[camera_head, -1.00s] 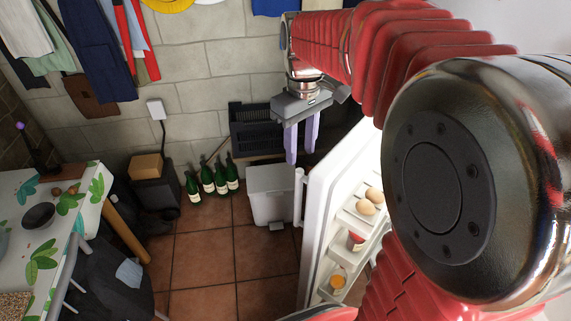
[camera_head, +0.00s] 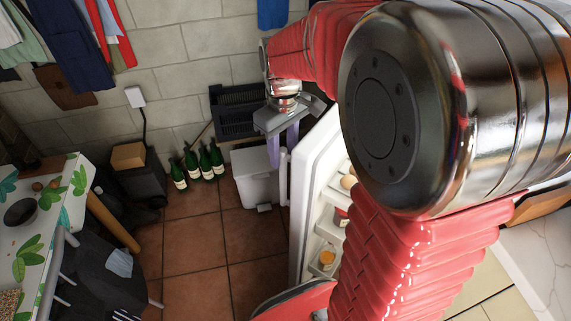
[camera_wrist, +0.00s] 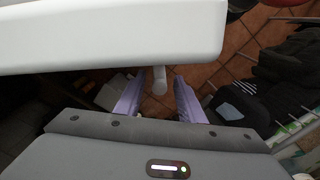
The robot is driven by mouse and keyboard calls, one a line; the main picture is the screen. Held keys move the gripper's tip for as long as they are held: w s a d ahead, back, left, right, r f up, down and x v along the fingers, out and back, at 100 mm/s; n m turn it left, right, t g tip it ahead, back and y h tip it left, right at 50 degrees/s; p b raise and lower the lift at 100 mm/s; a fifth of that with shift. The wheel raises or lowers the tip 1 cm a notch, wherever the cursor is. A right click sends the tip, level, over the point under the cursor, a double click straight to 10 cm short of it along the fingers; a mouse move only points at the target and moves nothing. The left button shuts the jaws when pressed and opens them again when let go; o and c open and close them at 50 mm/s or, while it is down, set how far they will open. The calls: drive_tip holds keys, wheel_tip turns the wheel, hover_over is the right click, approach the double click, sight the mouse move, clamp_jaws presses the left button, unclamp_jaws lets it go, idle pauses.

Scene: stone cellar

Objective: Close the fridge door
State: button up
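The white fridge door (camera_head: 311,190) stands open in the head view, its inner shelves facing right with eggs and jars on them. Its handle (camera_head: 283,178) is a white vertical bar on the door's outer left side. My gripper (camera_head: 282,155) points down at the top of the handle, with its purple fingers apart. In the wrist view the door's white top (camera_wrist: 100,38) fills the upper left. The handle's end (camera_wrist: 159,80) shows between the two open fingers (camera_wrist: 158,100), with gaps on both sides. My arm hides the fridge body.
A white pedal bin (camera_head: 255,178) stands on the floor left of the door, near the handle. Green bottles (camera_head: 205,162) and a black box (camera_head: 140,180) stand along the wall. A leafy-patterned table (camera_head: 50,225) and dark chair (camera_head: 105,275) are at left. The tiled floor between is clear.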

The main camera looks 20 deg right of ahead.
sight(284, 166)
drive_tip(key=shift+f, duration=2.7)
clamp_jaws()
drive_tip(key=shift+s+d, duration=0.1)
drive_tip(key=shift+d, duration=0.15)
drive_tip(key=shift+a, duration=0.1)
